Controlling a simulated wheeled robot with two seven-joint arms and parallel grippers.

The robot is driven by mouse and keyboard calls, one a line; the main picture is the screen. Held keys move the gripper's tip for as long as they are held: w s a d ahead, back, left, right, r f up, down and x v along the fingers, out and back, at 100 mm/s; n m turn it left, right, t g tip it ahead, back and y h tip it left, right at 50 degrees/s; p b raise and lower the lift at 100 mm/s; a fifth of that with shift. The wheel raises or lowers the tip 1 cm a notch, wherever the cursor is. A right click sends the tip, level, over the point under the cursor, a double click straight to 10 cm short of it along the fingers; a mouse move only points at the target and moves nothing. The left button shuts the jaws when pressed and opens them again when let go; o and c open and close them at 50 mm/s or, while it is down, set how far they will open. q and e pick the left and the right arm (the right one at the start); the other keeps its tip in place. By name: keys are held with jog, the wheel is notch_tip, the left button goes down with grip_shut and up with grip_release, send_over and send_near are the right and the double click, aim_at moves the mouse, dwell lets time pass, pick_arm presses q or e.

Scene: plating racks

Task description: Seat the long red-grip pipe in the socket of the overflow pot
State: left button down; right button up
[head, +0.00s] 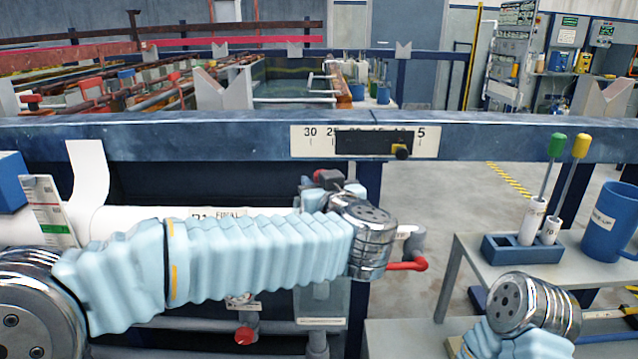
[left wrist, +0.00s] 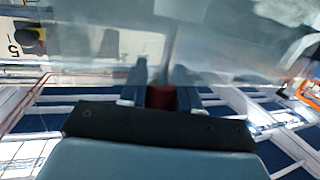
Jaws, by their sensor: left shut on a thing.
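My left gripper (head: 326,186) is at the middle of the head view, mostly hidden behind my own wrist. In the left wrist view its two fingers (left wrist: 160,88) are closed on a red grip (left wrist: 160,97). A thin grey length, seemingly the pipe (left wrist: 172,45), runs up from the grip in that view. A small bit of red (head: 320,174) shows at the gripper in the head view. A clear box, possibly the overflow pot (head: 322,296), hangs below my forearm; its socket is hidden. My right arm shows at lower right, with its gripper out of view.
A blue rail with a number scale (head: 365,141) crosses behind the gripper. A red valve handle (head: 408,265) is right of my wrist. A grey bench (head: 470,262) at right holds a blue rack (head: 522,252) with green- and yellow-grip tools, and a blue mug (head: 609,222).

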pick_arm(q)
jog(key=shift+f+b, duration=0.4)
jog(key=shift+f, duration=0.6)
jog(key=c, duration=0.7)
grip_release()
jog(key=shift+s, duration=0.1)
jog(key=v, duration=1.3)
jog(key=shift+s+d+b, duration=0.15)
jog(key=shift+s+b, duration=0.15)
jog(key=shift+b, duration=0.1)
